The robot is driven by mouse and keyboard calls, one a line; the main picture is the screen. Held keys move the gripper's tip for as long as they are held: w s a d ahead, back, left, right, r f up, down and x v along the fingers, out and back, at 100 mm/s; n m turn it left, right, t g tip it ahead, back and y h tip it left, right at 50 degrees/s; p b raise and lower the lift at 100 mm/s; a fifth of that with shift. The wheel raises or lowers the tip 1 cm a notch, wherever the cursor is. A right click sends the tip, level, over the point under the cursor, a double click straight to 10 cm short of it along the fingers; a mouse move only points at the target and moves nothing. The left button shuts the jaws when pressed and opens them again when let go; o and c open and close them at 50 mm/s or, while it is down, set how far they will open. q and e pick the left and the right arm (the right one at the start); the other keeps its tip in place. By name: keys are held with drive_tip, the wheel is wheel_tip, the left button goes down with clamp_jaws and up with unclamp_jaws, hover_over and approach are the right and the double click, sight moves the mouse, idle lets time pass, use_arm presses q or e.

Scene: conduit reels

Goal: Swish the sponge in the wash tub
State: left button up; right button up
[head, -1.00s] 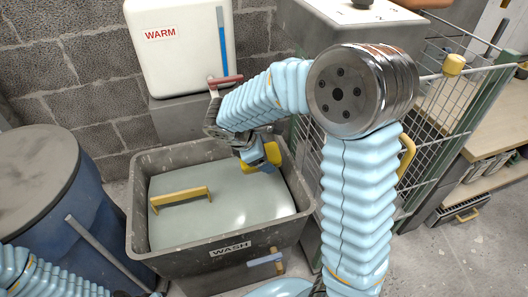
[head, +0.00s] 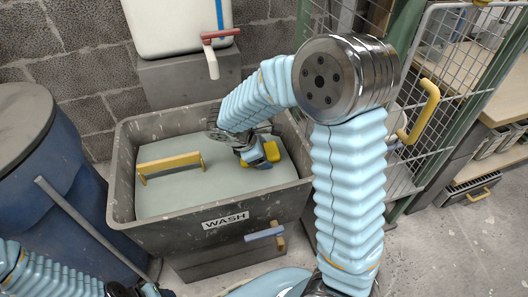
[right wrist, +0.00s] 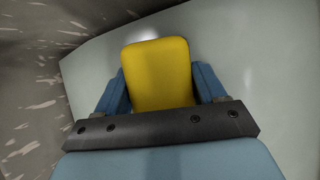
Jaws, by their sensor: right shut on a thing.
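My right gripper (head: 262,153) is shut on a yellow sponge (head: 271,151), low over the right part of the wash tub (head: 122,165). The right wrist view shows the sponge (right wrist: 157,75) between the two blue fingers, with pale water (right wrist: 235,60) around it. The tub is dark grey, has a WASH label (head: 225,220), and holds grey-green water (head: 215,190). The sponge is at or close to the water; I cannot tell how deep. Dark parts of my left gripper (head: 135,290) show at the bottom left edge; its fingers are unclear.
A yellow handle-like bar (head: 170,164) stands in the tub's left part. A white tank with a red-levered tap (head: 212,55) is behind. A blue barrel (head: 40,190) stands left, a wire cage (head: 440,70) right.

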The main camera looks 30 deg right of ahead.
drive_tip(key=shift+f, duration=0.35)
use_arm(q)
drive_tip(key=shift+f, duration=0.3)
drive_tip(key=shift+r, duration=0.1)
